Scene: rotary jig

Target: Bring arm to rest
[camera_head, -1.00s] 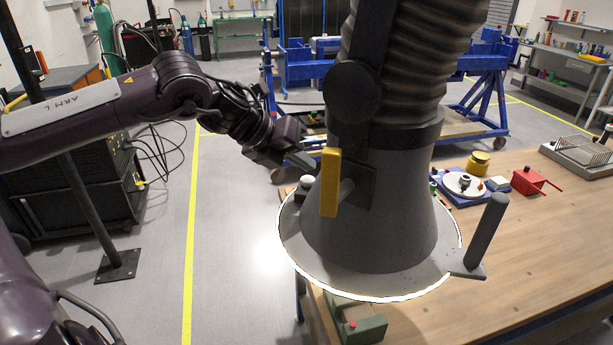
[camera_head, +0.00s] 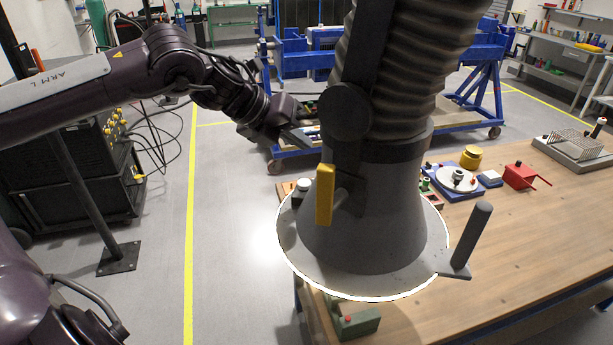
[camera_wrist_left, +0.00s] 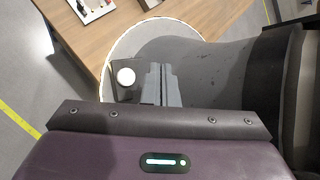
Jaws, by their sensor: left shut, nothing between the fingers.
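My left arm comes in from the left in the head view. Its gripper (camera_head: 303,140) is beside the grey hood, left of the hose, above the hood's white-edged rim. In the left wrist view the two grey fingers (camera_wrist_left: 163,84) lie together, shut and empty, with the hood behind them. The rotary jig (camera_head: 458,179), a pale disc on a blue base, sits on the wooden table right of the hood. My right gripper is not in view.
The large extraction hood (camera_head: 365,225) with a yellow handle (camera_head: 325,194) and a grey post (camera_head: 471,234) hides part of the wooden table (camera_head: 540,225). A red box (camera_head: 520,176) and yellow pot (camera_head: 471,157) stand there. Open floor (camera_head: 235,220) lies left of the hood.

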